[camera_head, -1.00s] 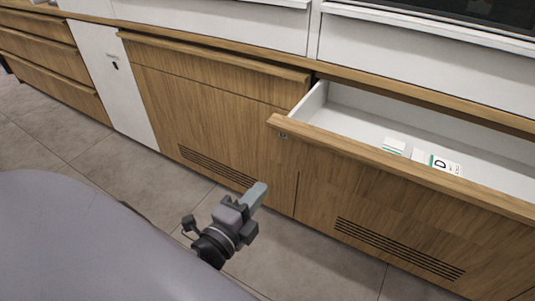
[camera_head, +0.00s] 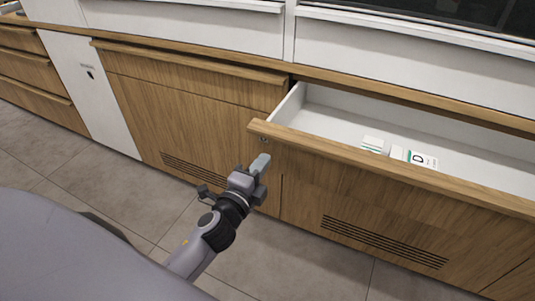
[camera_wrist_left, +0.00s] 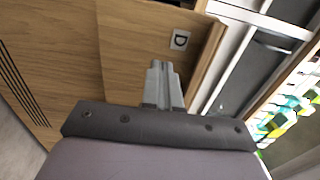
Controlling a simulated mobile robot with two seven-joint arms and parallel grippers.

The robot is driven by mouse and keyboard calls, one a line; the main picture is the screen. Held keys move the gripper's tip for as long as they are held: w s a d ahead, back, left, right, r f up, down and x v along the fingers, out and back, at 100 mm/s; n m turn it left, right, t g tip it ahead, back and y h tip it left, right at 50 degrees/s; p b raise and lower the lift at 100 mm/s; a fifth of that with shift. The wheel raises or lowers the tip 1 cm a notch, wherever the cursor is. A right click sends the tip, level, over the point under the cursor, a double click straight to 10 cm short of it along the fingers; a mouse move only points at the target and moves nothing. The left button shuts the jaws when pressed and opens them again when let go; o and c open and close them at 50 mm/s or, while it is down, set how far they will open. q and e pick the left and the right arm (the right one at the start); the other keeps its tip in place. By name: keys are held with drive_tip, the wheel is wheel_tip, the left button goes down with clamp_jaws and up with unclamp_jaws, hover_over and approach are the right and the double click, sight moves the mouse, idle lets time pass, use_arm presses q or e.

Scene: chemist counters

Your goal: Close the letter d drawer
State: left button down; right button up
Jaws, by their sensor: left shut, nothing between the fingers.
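The letter d drawer (camera_head: 390,168) stands pulled out at the right of the head view, with a wooden front and white inside. Small white boxes (camera_head: 397,152) and a card marked D (camera_head: 424,160) lie in it. In the left wrist view a D label (camera_wrist_left: 180,40) shows on the wooden drawer front (camera_wrist_left: 135,35). My left gripper (camera_head: 261,163) is shut and empty, just in front of the drawer front's left end and below its top edge. It also shows in the left wrist view (camera_wrist_left: 160,68), its tips close to the wood; contact cannot be told. My right gripper is not in view.
A shut wooden drawer and cabinet (camera_head: 190,95) stand to the left, then a white panel (camera_head: 95,90) and more wooden drawers (camera_head: 35,70). A wooden counter edge (camera_head: 440,98) runs above the open drawer. Tiled floor (camera_head: 110,180) in front is clear.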

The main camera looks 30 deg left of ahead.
sight(273, 148)
use_arm(q)
drive_tip(key=shift+w, duration=1.65)
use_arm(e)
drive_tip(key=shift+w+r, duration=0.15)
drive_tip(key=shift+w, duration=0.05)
use_arm(q)
drive_tip(key=shift+w, duration=0.1)
